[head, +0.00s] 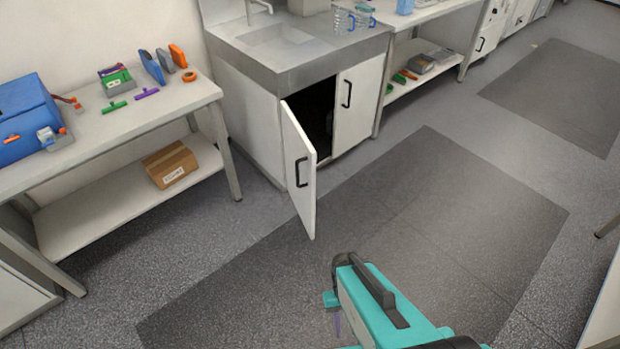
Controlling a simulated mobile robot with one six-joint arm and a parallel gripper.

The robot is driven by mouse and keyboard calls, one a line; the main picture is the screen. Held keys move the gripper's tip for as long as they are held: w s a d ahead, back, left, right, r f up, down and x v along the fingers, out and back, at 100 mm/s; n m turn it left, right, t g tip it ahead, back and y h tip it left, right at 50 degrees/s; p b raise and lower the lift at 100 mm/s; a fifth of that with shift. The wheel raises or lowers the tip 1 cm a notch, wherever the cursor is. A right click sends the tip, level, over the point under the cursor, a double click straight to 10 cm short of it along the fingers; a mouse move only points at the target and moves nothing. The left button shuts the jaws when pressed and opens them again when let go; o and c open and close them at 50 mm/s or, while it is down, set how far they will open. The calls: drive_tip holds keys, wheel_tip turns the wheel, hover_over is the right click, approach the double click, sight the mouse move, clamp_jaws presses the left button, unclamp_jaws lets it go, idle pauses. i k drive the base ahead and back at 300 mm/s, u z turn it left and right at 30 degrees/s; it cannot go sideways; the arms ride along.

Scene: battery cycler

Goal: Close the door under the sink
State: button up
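The sink (281,36) is set in a grey top over a white cabinet with two doors. The cabinet's left door (299,165) stands open, swung out into the room, with a black handle (302,172) on its face. Behind it the dark cabinet inside (318,112) shows. The right door (357,103) is shut and has a black handle too. My teal arm is at the bottom of the head view, over the floor and in front of the open door, apart from it. I cannot make out my gripper's fingers.
A table (125,117) on the left holds a blue box (28,115) and small coloured tools, with a cardboard box (171,164) on its lower shelf. Dark mats (440,215) lie flat on the floor. The floor before the cabinet is clear.

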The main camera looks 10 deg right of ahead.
sight(300, 155)
drive_tip(key=u, duration=0.15)
drive_tip(key=i, duration=0.9)
drive_tip(key=z, duration=0.35)
drive_tip(key=k, duration=0.55)
drive_tip(key=u, duration=1.4)
